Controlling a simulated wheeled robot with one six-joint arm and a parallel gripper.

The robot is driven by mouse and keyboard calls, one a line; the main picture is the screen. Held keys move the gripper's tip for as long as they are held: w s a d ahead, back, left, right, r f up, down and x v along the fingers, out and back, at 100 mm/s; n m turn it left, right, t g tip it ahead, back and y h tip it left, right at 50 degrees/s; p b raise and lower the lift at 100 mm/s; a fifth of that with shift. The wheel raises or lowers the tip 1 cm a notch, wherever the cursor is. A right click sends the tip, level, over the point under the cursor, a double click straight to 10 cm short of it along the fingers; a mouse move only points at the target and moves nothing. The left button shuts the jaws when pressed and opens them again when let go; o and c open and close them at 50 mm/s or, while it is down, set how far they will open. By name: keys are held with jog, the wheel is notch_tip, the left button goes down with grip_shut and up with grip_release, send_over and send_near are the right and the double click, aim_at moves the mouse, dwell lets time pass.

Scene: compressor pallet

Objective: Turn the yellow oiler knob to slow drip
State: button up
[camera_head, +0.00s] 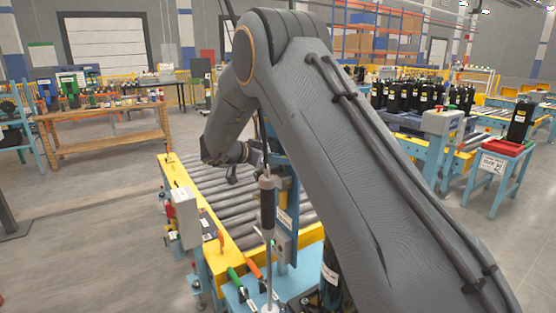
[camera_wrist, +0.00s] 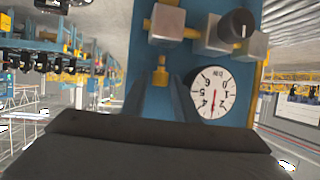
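In the wrist view, a small yellow knob (camera_wrist: 161,74) sits on a blue panel (camera_wrist: 200,119), below a grey block with a brass-coloured fitting (camera_wrist: 168,22). My gripper (camera_wrist: 159,86) is open, its two dark fingers spread to either side of the knob's lower end. I see no clear contact with the knob, and the depth between them is hard to judge. In the head view, the end of my arm is by the conveyor, and the arm hides much of the area there. I cannot make out the knob in that view.
A white round gauge (camera_wrist: 213,93), upside down with a red needle, is just right of my right finger. A black knob (camera_wrist: 237,24) on a grey block stands above it. In the head view, a roller conveyor (camera_head: 205,188) with yellow rails (camera_head: 225,265) lies below my arm.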

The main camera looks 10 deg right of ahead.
grip_shut()
jog(key=m+g+b, duration=0.2)
jog(key=w+m+g+h+b, duration=0.1)
jog(key=m+g+b, duration=0.1)
jog(key=g+b, duration=0.1)
jog(key=shift+a, duration=0.2)
jog(key=shift+h, duration=0.3)
jog(key=shift+o, duration=2.1)
grip_release()
jog(key=shift+r, duration=0.1)
jog(key=shift+p, duration=0.35)
